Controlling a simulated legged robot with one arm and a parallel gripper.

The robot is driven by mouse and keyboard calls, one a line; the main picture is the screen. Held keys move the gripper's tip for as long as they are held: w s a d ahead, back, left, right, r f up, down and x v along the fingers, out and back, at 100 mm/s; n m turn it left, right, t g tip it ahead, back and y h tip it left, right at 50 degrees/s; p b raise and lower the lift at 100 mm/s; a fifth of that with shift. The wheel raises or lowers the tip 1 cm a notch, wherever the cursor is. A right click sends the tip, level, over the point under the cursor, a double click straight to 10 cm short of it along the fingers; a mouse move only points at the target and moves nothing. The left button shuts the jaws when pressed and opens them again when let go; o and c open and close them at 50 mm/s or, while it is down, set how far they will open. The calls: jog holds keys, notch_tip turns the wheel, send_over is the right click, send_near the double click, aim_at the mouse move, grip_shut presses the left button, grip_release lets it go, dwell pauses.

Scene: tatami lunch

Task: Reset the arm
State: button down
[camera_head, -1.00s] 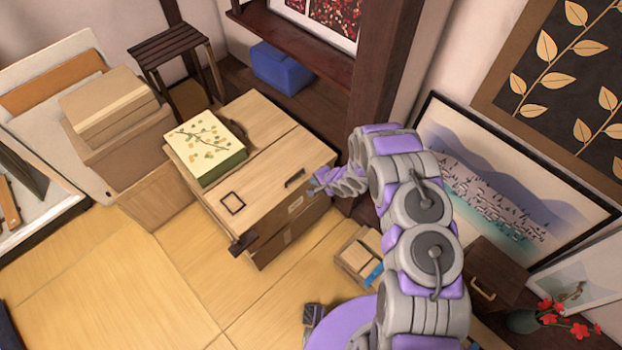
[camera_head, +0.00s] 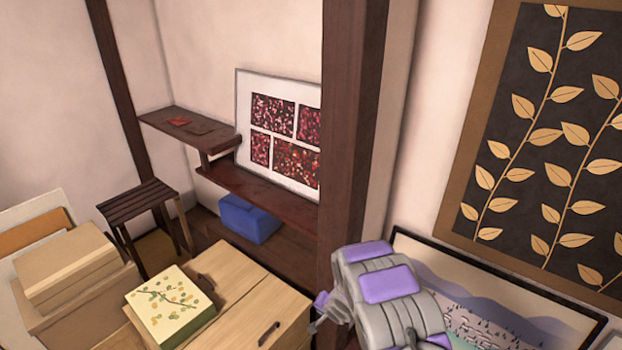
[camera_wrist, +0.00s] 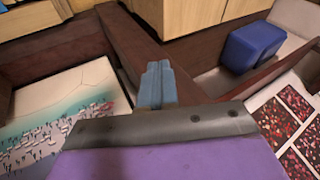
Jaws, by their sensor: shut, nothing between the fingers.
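My arm (camera_head: 385,290) rises from the bottom of the head view, grey with purple panels. My gripper (camera_head: 318,322) shows small at its left side, by the right end of the wooden cabinet (camera_head: 235,270), partly cut off below. In the wrist view my gripper (camera_wrist: 158,83) has its two bluish fingers together with nothing between them. No object is held. I cannot tell from these views whether the fingers touch the cabinet or the dark post.
A dark wooden post (camera_head: 350,130) stands close behind my arm. A box with a leaf pattern (camera_head: 168,305) sits on the cabinet. A blue box (camera_head: 248,219) lies under the dark shelf (camera_head: 262,192). A framed landscape (camera_head: 490,300) leans at the right. A slatted stool (camera_head: 136,198) stands left.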

jog(key=s+d+r+h, duration=0.2)
jog(key=d+r+h, duration=0.1)
jog(key=d+r, duration=0.8)
jog(key=s+d+r+n+g+h, duration=0.2)
jog(key=s+d+r, duration=0.2)
jog(key=s+r, duration=0.8)
jog(key=s+a+r+n+g, duration=0.1)
jog(key=s+r, duration=0.3)
jog(key=s, duration=0.7)
jog(key=s+a+r+n+g+y, duration=0.1)
jog(key=s+r, duration=0.4)
jog(key=s, duration=0.5)
jog(key=s+a+r+n+g+y, duration=0.1)
jog(key=s+a+r+n+g, duration=0.1)
jog(key=s, duration=0.9)
notch_tip(320, 180, up, 3)
jog(key=shift+s+a+f+g, duration=0.15)
jog(key=shift+s+a+g, duration=0.2)
jog(key=shift+g, duration=0.45)
jog(key=shift+a+n, duration=0.1)
jog(key=shift+n, duration=0.2)
